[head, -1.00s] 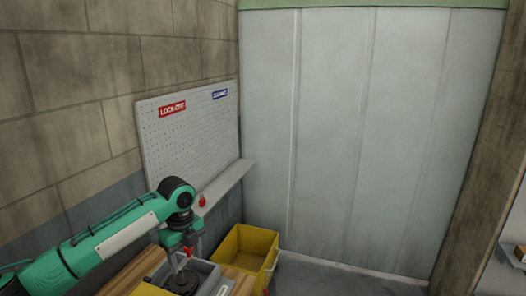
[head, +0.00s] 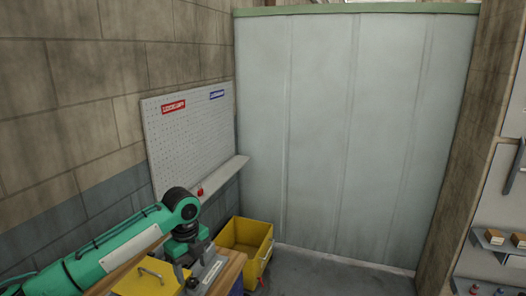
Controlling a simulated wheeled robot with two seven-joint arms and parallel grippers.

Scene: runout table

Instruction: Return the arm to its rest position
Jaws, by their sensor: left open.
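My left arm comes in from the lower left, green with a dark wrist joint. My left gripper (head: 186,268) points down over the wooden table (head: 232,266) at the lower left. Its jaws are open, though the fingertips are hard to make out against the dark and grey things below. It is close beside a yellow lid or box with a handle (head: 146,279). I see nothing held in it. My right gripper is not in view.
A yellow bin (head: 246,240) stands on the right of the table. A grey pegboard with red and blue labels (head: 188,128) and a ledge with a red item (head: 200,191) are on the left wall. Shelves with small boxes (head: 495,238) are at far right. The floor (head: 320,278) ahead is clear.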

